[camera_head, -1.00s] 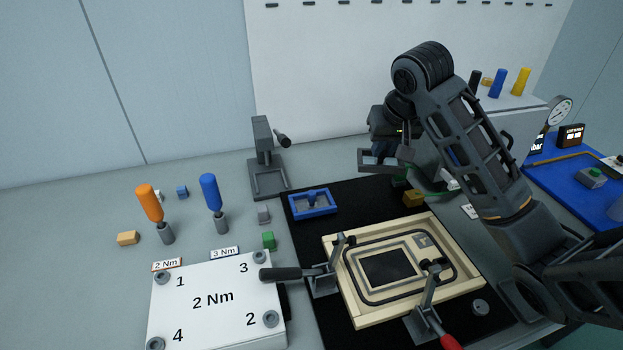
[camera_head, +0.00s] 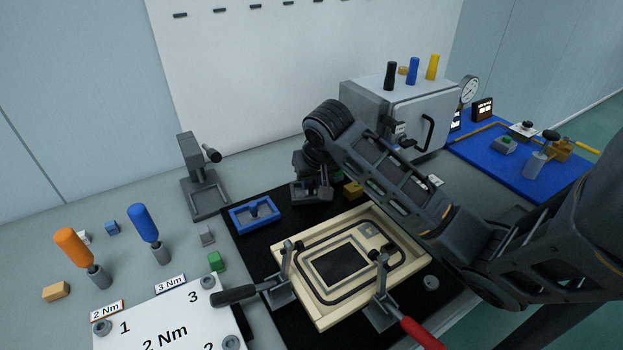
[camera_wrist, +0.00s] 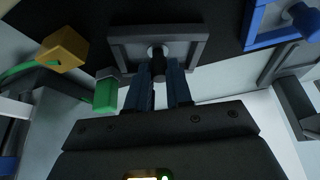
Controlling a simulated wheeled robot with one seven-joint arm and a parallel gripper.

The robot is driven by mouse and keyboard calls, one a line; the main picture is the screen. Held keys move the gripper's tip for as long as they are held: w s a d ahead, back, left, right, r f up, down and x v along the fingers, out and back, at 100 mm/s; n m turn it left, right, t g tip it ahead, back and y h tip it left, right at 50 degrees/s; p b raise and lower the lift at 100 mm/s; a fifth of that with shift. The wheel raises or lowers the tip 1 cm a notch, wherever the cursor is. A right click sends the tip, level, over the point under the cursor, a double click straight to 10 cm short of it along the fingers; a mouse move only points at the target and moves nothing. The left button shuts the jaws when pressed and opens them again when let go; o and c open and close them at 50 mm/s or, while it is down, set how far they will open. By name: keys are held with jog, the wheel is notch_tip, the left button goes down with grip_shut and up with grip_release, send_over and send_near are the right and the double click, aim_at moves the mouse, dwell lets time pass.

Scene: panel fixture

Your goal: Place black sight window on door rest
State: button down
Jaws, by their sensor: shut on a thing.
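The black sight window (camera_wrist: 120,49), a dark grey rectangular frame with a black knob, is held by my gripper (camera_wrist: 158,72) in the wrist view. The two blue-grey fingers are shut on the knob. In the head view my gripper (camera_head: 312,180) and the window (camera_head: 308,196) are low over the back of the black mat; whether the window touches it I cannot tell. The likely door rest is the cream tray (camera_head: 398,275) in front of them, with a cream door-like panel (camera_head: 318,263) that has a black seal line and a dark rectangular centre.
A similar blue frame (camera_head: 238,222) lies left of my gripper; it also shows in the wrist view (camera_wrist: 254,32). A yellow block (camera_head: 352,189) is close on the right. Two toggle clamps (camera_head: 283,280) (camera_head: 380,312) stand at the tray. A grey stand (camera_head: 204,190) is at left.

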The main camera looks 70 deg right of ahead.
jog(key=shift+f, duration=0.1)
jog(key=c, duration=1.5)
grip_release()
jog(key=shift+f, duration=0.1)
jog(key=o, duration=0.5)
jog(key=shift+r, duration=0.3)
jog(key=p+v, duration=0.1)
jog(key=v, duration=1.1)
jog(key=shift+f, duration=0.1)
